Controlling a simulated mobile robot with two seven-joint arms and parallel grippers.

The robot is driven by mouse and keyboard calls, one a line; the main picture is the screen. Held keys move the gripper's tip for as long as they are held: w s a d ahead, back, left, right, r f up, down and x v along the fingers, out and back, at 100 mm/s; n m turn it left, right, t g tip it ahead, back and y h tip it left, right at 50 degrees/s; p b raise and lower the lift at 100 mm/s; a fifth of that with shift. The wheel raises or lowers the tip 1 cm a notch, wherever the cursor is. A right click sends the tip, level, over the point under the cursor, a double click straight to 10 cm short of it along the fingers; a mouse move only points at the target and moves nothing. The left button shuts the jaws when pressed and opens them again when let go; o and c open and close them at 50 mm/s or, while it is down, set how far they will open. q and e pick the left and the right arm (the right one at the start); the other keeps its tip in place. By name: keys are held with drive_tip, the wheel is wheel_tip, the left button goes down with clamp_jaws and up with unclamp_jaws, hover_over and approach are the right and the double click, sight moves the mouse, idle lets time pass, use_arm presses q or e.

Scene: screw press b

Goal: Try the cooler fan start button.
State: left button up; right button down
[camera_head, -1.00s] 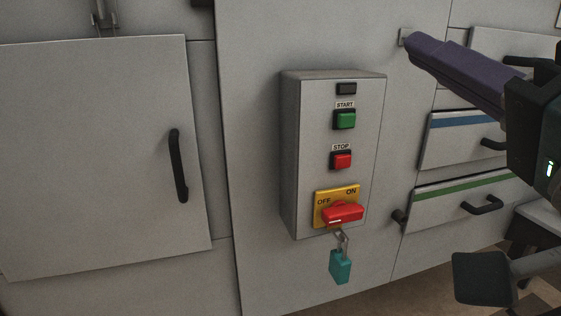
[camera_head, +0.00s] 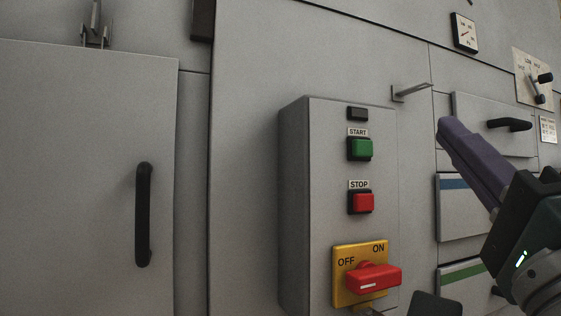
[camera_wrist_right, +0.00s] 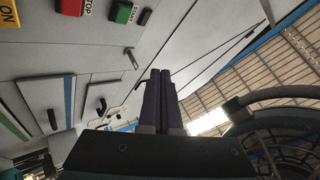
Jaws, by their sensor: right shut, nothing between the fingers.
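The green start button (camera_head: 360,149), under a START label, is on the front of a grey control box (camera_head: 325,230). It also shows in the right wrist view (camera_wrist_right: 121,12) at the top. A small dark piece (camera_head: 357,114) sits above it and the red stop button (camera_head: 363,203) below it. My right gripper (camera_head: 441,125), with purple fingers, is shut and empty. It is right of the box, apart from the button. Its fingers also show in the right wrist view (camera_wrist_right: 160,74). My left gripper is not in view.
A red rotary handle (camera_head: 374,278) on a yellow OFF/ON plate (camera_head: 345,260) sticks out below the stop button. A metal hook (camera_head: 412,92) projects from the wall near my right gripper. Drawers (camera_head: 465,222) are at the right, a door handle (camera_head: 143,215) at the left.

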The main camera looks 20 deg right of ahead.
sight(364, 148)
drive_tip(key=w+b, duration=0.1)
drive_tip(key=w, duration=0.7)
drive_tip(key=shift+w+a, duration=0.4)
drive_tip(key=shift+w, duration=0.1)
idle(1.9)
drive_tip(key=shift+w+y, duration=0.3)
drive_tip(key=shift+w, duration=0.05)
drive_tip(key=shift+w, duration=0.1)
idle(0.4)
